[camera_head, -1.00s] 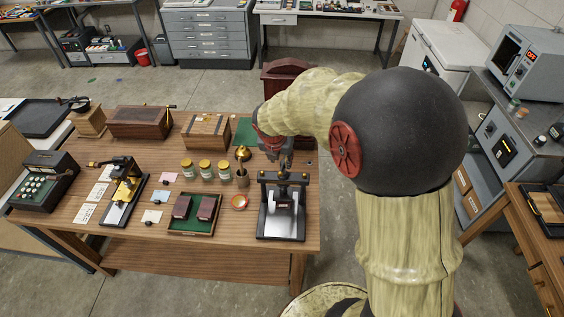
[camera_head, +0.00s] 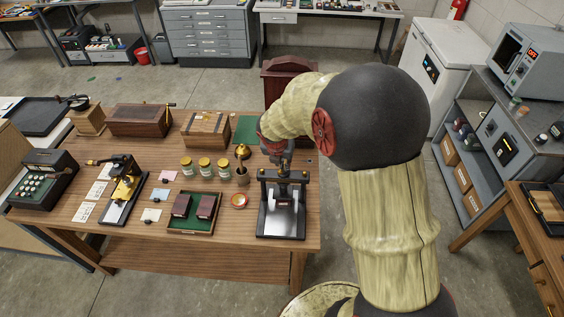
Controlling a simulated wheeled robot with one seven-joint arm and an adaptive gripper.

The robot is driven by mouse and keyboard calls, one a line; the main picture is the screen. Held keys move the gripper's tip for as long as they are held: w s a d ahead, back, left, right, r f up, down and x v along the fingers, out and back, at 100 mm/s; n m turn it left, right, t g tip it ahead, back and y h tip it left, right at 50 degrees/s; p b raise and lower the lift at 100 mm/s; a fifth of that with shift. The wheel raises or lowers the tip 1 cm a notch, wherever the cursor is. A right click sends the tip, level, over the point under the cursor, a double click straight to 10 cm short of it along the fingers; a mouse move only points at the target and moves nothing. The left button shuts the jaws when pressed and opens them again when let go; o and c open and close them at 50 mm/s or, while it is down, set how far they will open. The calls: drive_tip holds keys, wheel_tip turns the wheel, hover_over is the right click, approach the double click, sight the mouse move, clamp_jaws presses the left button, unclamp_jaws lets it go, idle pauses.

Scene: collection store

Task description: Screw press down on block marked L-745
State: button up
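The screw press (camera_head: 283,207) stands at the right front of the wooden table, a dark frame with two posts, a crossbeam and a pale bed plate. My gripper (camera_head: 284,164) is just above and behind the top of the press, pointing down near its screw head. Whether it touches the screw is too small to tell, and its fingers are mostly hidden. Two dark red blocks (camera_head: 181,206) and (camera_head: 206,207) stand in a green-lined tray (camera_head: 189,228) left of the press. No marking L-745 can be read. What lies under the press platen is not clear.
A brass stamping machine (camera_head: 124,190) is further left. A wooden chest (camera_head: 205,130) stands behind the jars.

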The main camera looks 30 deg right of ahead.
clamp_jaws()
drive_tip(key=shift+w+m, duration=0.1)
drive_tip(key=shift+m, duration=0.2)
